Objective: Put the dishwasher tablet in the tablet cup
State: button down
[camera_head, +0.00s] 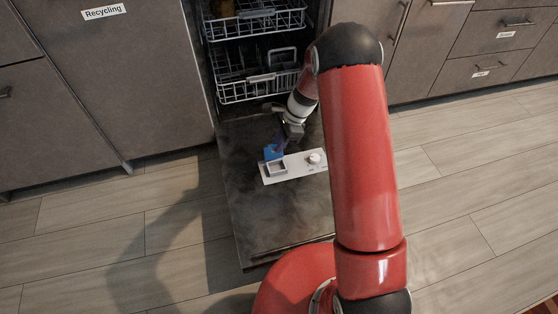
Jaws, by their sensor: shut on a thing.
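The tablet cup (277,168) is a small square, pale-rimmed recess at the left of a light dispenser panel on the lowered dishwasher door. A blue piece (271,153) stands at the cup's back edge; I cannot tell whether it is a raised lid or the tablet. My gripper (281,144) points down just above and behind the cup. It is shut on a small bluish thing, mostly hidden by the fingers and too small to identify surely. No other dishwasher tablet shows.
The dispenser panel (296,165) also carries a round white knob (314,158) at right. The open door (270,215) lies low over the wood floor. Dish racks (258,75) stand behind my gripper. Cabinets flank both sides. My red arm covers the door's right part.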

jog(key=b, duration=0.1)
send_over(274, 170)
jog(key=d, duration=0.2)
jog(key=f, duration=0.9)
jog(key=shift+w, duration=0.2)
jog(key=shift+f+b, duration=0.45)
jog(key=shift+f, duration=0.2)
jog(key=c, duration=1.5)
grip_release()
jog(key=shift+s, duration=0.1)
jog(key=shift+c, duration=0.2)
